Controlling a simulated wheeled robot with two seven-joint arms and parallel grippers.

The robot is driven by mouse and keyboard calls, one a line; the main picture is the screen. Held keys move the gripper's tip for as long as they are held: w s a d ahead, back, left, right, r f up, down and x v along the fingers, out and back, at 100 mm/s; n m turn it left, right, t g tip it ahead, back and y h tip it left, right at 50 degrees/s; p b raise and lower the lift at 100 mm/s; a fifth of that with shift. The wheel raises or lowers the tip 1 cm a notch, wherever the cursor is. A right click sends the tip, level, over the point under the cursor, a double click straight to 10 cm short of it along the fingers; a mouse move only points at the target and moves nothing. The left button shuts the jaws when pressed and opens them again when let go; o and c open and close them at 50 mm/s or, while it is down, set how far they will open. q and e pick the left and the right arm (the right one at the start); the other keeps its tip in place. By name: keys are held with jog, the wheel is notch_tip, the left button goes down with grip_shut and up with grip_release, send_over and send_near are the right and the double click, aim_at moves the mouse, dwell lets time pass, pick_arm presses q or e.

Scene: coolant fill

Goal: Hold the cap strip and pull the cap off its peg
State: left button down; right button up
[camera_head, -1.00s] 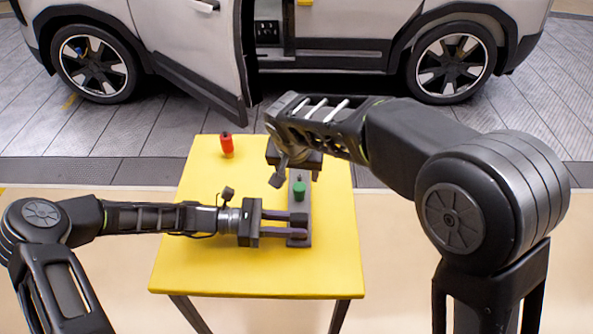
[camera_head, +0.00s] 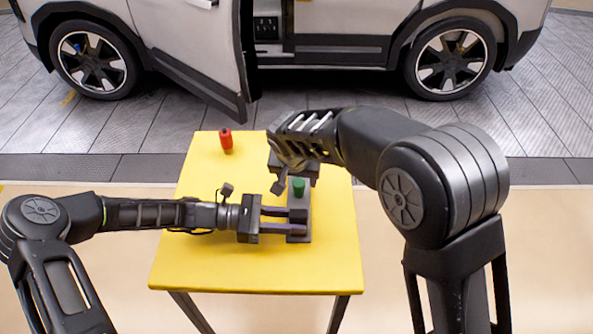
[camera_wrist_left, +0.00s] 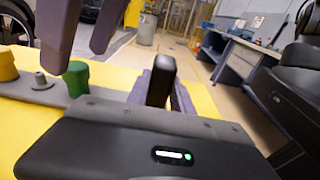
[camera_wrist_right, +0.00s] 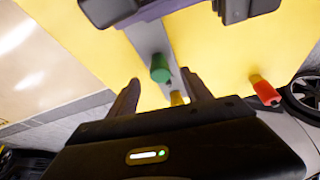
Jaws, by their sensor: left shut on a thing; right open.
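The grey cap strip (camera_head: 306,205) lies on the yellow table and carries an upright green cap (camera_head: 299,187). In the left wrist view, a yellow cap (camera_wrist_left: 7,64) and a short bare peg (camera_wrist_left: 40,80) also stand on the strip. My left gripper (camera_head: 301,225) is shut on the strip's near end; the left wrist view shows its fingers around a dark upright block (camera_wrist_left: 161,82). My right gripper (camera_wrist_right: 159,77) is open and points down above the strip. Its fingers appear on either side of the green cap (camera_wrist_right: 160,68) in the right wrist view; contact cannot be told.
A red cylinder (camera_head: 226,141) stands near the table's far left corner. The yellow table (camera_head: 215,265) is clear at the front and left. A silver car (camera_head: 330,18) with an open door stands behind it. A workbench (camera_wrist_left: 240,60) shows in the left wrist view.

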aim_at(299, 182)
jog(key=x, duration=0.5)
grip_shut()
jog(key=c, duration=0.7)
grip_release()
jog(key=c, duration=0.4)
jog(key=shift+r, duration=0.1)
jog(key=shift+c, duration=0.3)
jog(key=shift+r, duration=0.35)
jog(key=shift+r, duration=2.4)
